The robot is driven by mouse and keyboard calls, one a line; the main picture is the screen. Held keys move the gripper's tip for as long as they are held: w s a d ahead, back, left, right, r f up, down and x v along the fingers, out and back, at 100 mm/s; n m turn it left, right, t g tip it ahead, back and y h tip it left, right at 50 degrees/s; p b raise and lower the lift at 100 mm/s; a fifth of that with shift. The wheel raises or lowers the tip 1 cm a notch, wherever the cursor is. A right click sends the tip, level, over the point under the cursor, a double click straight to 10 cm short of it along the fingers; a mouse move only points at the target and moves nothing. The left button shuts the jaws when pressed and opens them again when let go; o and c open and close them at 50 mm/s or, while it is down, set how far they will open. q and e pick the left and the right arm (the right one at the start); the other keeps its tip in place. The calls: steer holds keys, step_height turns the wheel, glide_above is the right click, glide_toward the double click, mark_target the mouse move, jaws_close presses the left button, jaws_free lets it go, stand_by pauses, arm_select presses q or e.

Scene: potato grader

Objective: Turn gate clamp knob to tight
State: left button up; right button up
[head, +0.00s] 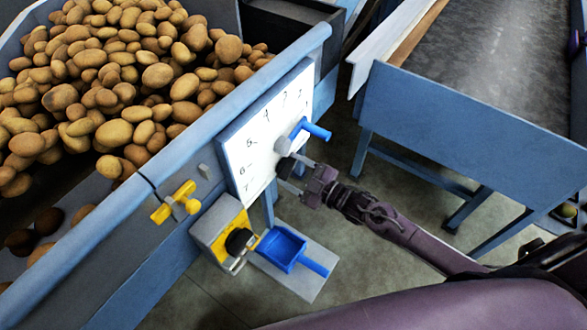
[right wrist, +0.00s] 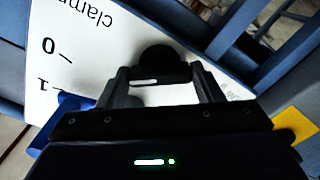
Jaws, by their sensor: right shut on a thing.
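The white dial panel (head: 262,150) with numbers is on the blue side wall of the grader. A round dark grey clamp knob (head: 284,145) stands out from it. In the right wrist view the knob (right wrist: 163,66) looks black and sits between my two fingers, in front of the panel (right wrist: 100,50) lettered "clamp". My right gripper (head: 292,172) reaches in from the right and is shut on the knob; the fingers hide part of it. A blue handle (head: 312,130) sticks out beside the knob. My left gripper is not in view.
Potatoes (head: 130,70) fill the hopper at upper left. A yellow knob (head: 178,202) is on the wall, left of the panel. Below are a grey-and-yellow box (head: 220,222) and a blue scoop (head: 283,247) on a grey shelf. A blue conveyor table (head: 460,110) stands at right.

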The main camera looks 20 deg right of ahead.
steer(key=shift+m+p, duration=0.95)
steer(key=shift+m, duration=2.75)
steer(key=o, duration=1)
steer(key=v, duration=0.7)
steer(key=shift+s+d+b, duration=0.25)
steer(key=shift+s+b, duration=0.1)
steer(key=shift+a, duration=0.1)
